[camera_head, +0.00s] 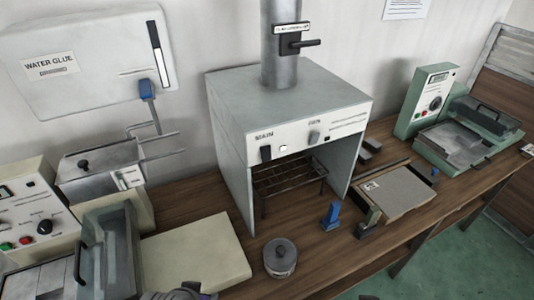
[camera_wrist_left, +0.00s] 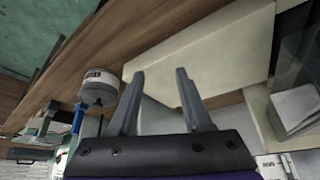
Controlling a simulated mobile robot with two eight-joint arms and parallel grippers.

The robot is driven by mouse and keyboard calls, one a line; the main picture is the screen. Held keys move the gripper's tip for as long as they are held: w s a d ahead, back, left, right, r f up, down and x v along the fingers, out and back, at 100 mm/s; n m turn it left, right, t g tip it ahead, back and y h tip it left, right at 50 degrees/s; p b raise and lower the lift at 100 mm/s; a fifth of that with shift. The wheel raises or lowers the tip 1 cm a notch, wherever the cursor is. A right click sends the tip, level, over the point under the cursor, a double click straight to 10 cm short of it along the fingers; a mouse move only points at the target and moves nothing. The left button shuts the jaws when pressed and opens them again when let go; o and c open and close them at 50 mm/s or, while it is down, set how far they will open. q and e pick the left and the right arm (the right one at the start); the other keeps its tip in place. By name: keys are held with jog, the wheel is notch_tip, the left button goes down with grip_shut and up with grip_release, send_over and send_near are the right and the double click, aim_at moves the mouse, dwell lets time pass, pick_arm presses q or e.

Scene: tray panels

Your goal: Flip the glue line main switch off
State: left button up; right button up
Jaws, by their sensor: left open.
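The grey hood (camera_head: 290,95) stands on the bench in the middle of the head view. Its white front panel (camera_head: 300,142) carries a label that looks like MAIN above a black rocker switch (camera_head: 265,153). A small white square lamp (camera_head: 283,149) sits right of it and looks lit. A grey switch (camera_head: 314,136), apparently labelled FAN, is farther right. Which way the black rocker is tipped is hard to tell. My left gripper (camera_wrist_left: 160,72) is open and empty in the left wrist view, well apart from the panel. In the head view only a dark bit of it shows at the bottom edge.
A lidded grey pot (camera_head: 280,258) and a blue-handled tool (camera_head: 331,216) stand in front of the hood. A cream board (camera_head: 195,255) lies to their left. A water glue tank (camera_head: 85,65) hangs on the wall. A green machine (camera_head: 425,100) stands at right.

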pick_arm(q)
jog(key=shift+w+d+r+m, duration=0.1)
jog(key=shift+d+r+m, duration=0.05)
jog(key=shift+m, duration=0.15)
jog(key=c, duration=0.5)
jog(key=w+r+m+y, duration=0.1)
jog(key=w+d+r+m+y, duration=0.1)
jog(key=w+r+m, duration=0.1)
jog(key=w+d+r+m+y, duration=0.1)
jog(key=m, duration=0.1)
jog(key=shift+w+d+r, duration=0.25)
jog(key=shift+w+r, duration=0.05)
jog(key=shift+r, duration=0.05)
grip_shut()
jog(key=w+d+r+m+t+y, duration=0.2)
jog(key=w+d+r+m+t, duration=0.1)
jog(key=d+r, duration=0.6)
jog(key=w+d+r+m+t+y, duration=0.2)
jog(key=w+d+r+m+t, duration=0.1)
jog(key=d+r, duration=0.6)
jog(key=shift+w+d+r+t+y+p, duration=0.35)
jog(key=shift+w+r+t, duration=0.2)
jog(key=shift+r+t, duration=0.45)
jog(key=shift+f, duration=0.1)
